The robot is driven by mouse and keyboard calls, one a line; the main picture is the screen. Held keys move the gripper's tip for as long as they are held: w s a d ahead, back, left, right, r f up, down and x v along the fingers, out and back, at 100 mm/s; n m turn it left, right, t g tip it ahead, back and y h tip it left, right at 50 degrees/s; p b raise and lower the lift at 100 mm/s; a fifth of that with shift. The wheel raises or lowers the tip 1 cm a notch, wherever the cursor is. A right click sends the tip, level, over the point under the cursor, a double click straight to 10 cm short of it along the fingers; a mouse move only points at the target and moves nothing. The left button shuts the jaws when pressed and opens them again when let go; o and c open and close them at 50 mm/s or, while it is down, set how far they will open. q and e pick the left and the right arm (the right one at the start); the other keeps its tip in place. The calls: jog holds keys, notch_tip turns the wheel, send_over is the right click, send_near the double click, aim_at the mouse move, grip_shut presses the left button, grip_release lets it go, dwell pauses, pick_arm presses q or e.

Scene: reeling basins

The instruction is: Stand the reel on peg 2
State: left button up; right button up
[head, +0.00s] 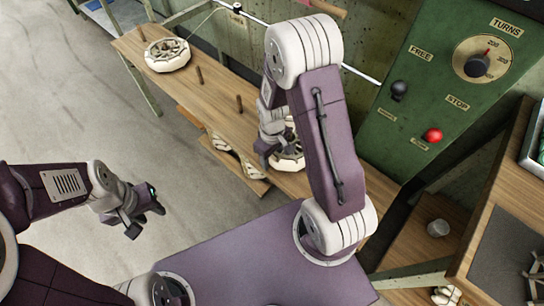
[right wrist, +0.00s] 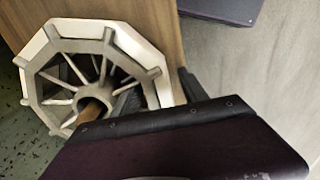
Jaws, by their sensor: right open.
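A pale, many-sided spoked reel (head: 291,163) lies on the wooden bench (head: 222,88), partly hidden behind my right arm. In the right wrist view the reel (right wrist: 38,88) shows a white rim, and a wooden peg (right wrist: 91,109) stands at its hub. My right gripper (head: 268,143) is open at this reel. One dark finger shows within the spokes and another just outside the rim; I cannot tell whether they touch. Two bare pegs (head: 239,103) (head: 199,75) stand along the bench; no peg numbers are readable. My left gripper (head: 147,220) is open and empty, away from the bench.
Another reel (head: 167,58) lies at the bench's far left end, with a thread rising from it. A green control panel (head: 440,85) with a dial and red knob (head: 432,135) stands to the right. A wooden table (head: 500,225) is at right. Open floor lies left.

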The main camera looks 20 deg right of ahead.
notch_tip(320, 180, up, 8)
jog(key=p, duration=0.3)
jog(key=shift+r, duration=0.55)
jog(key=r, duration=0.1)
jog(key=r+t, duration=0.1)
jog(key=r, duration=0.1)
jog(key=shift+a+r, duration=0.15)
jog(key=shift+a, duration=0.25)
jog(key=s+a+r+m, duration=0.1)
jog(key=s+m, duration=0.4)
jog(key=s, duration=0.3)
notch_tip(320, 180, up, 14)
jog(key=p, duration=1.3)
jog(key=shift+w+f, duration=0.2)
jog(key=shift+w, duration=0.25)
jog(key=shift+s, duration=0.1)
